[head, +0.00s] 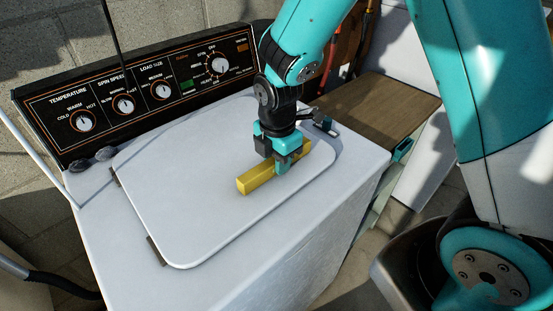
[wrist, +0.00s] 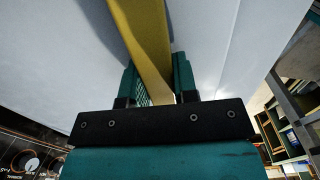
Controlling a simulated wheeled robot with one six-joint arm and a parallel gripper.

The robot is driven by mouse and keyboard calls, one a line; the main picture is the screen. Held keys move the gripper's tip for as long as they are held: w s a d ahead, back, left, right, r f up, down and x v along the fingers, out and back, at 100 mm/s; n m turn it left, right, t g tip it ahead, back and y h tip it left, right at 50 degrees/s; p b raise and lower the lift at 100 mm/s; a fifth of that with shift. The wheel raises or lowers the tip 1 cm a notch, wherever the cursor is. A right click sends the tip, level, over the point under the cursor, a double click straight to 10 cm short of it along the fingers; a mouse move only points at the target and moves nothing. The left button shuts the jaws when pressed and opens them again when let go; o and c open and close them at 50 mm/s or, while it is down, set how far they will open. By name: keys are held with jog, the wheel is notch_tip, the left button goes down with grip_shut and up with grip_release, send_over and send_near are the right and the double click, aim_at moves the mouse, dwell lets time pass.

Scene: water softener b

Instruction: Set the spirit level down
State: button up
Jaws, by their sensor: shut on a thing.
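The spirit level is a yellow bar (head: 257,179) at the right part of the washing machine's white lid (head: 190,190) in the head view. My gripper (head: 284,170) is shut on the bar from above, with a teal finger on its near side. In the wrist view the yellow bar (wrist: 145,40) runs up from between the two teal fingers (wrist: 158,85). The bar lies roughly level, at or just above the lid. I cannot tell whether its underside touches. Part of the bar is hidden behind the fingers.
A black control panel with dials (head: 145,90) stands along the back of the machine. A brown wooden top (head: 375,108) lies to the right. Dark small items (head: 93,160) lie at the lid's back left. The lid's left and middle are clear.

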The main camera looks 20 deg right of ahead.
jog(key=shift+f, duration=0.15)
jog(key=o, duration=1)
jog(key=shift+c, duration=0.2)
notch_tip(320, 180, up, 11)
jog(key=s+a+r+m+y, duration=0.2)
jog(key=s+r+m, duration=0.1)
jog(key=s+m, duration=0.4)
jog(key=s+a+r+m+y, duration=0.2)
jog(key=s+r+m, duration=0.2)
jog(key=s+m, duration=0.3)
jog(key=s, duration=0.4)
jog(key=shift+s+a+r+m, duration=0.2)
jog(key=shift+s+a+m, duration=0.1)
jog(key=shift+a, duration=0.1)
